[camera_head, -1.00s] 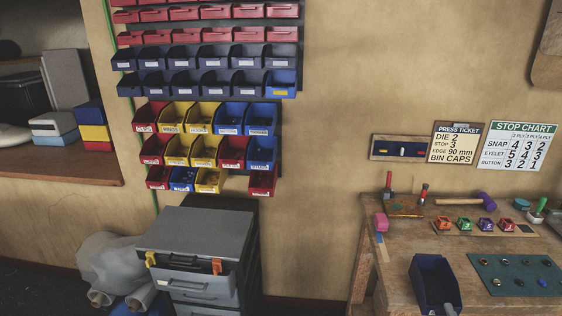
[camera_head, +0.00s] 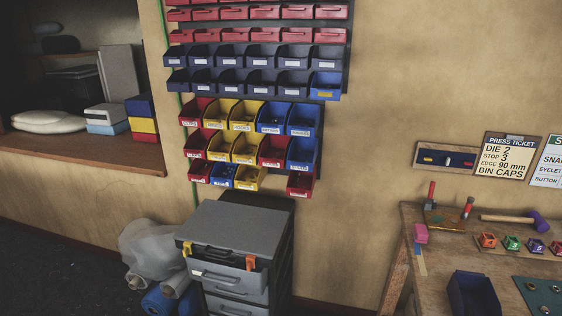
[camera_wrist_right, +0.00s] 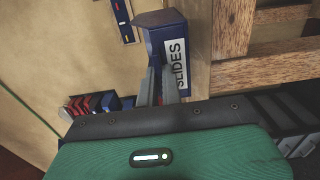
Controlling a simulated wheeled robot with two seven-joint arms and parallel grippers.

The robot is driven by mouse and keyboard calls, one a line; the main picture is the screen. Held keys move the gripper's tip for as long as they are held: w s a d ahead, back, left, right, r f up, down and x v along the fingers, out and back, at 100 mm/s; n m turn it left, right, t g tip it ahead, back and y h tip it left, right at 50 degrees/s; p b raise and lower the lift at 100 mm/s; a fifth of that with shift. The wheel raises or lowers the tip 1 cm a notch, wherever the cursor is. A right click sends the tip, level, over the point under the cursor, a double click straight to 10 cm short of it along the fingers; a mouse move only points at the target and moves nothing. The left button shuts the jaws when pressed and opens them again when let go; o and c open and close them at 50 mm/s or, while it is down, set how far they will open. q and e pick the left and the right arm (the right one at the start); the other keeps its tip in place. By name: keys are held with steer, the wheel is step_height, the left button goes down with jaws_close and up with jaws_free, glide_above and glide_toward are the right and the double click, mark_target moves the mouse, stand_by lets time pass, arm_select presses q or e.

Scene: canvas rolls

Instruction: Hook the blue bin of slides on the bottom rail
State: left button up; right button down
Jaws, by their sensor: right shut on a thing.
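The blue bin (camera_wrist_right: 174,55), with a white label reading SLIDES, is in my right gripper (camera_wrist_right: 158,85) in the right wrist view. The fingers are shut on its wall. In the head view a dark blue bin (camera_head: 473,293) shows at the bottom right, in front of the workbench, and no gripper shows there. The bottom rail's row on the wall holds a red bin, a blue bin, a yellow bin (camera_head: 248,178) and, past a gap (camera_head: 275,183), a red bin (camera_head: 300,185). My left gripper is not in view.
A grey drawer cabinet (camera_head: 232,232) stands below the bin rack. Bare wall lies between rack and bench.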

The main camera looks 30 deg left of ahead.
steer(key=shift+r, duration=0.15)
steer(key=shift+r+p, duration=2)
steer(key=shift+r, duration=0.35)
